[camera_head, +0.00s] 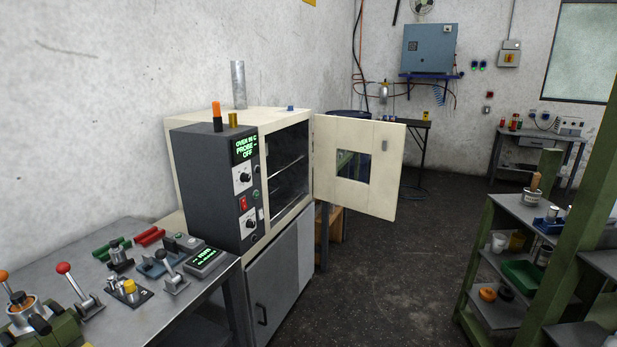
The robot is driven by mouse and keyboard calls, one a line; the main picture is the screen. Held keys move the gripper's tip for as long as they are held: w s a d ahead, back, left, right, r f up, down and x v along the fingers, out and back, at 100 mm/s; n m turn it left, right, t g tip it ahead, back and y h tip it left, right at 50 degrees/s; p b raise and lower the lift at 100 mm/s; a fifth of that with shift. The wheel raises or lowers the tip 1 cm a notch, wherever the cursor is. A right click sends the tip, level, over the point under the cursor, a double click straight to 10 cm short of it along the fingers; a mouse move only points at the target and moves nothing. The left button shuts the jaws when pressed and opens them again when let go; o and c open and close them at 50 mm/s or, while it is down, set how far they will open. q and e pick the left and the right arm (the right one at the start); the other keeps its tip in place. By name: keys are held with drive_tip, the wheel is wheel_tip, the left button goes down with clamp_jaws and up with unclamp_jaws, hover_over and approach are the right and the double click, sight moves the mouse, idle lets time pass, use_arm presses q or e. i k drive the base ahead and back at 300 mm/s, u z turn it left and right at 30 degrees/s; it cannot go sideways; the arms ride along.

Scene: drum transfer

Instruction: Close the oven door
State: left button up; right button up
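The oven (215,190) is a cream cabinet with a dark grey control panel on its front left, standing on a lower cabinet against the left wall. Its panel display (245,148) glows green. The oven door (385,165) is cream with a small window and stands wide open, hinged at the right side of the opening and swung out to the right. The dark oven chamber (287,165) is exposed and shows shelf lines inside. Neither of my grippers is in view.
A grey bench (125,318) with levers, red and green handles and a small display stands at the lower left. A green-framed shelf rack (500,200) with pots and a tray stands on the right. The dark floor (400,270) between them is clear.

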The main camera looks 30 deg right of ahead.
sight(379, 199)
drive_tip(key=z, duration=0.45)
drive_tip(key=i, duration=0.5)
drive_tip(key=z, duration=1.05)
drive_tip(key=i, duration=2.1)
drive_tip(key=u, duration=1.05)
drive_tip(key=i, duration=0.65)
drive_tip(key=u, duration=0.6)
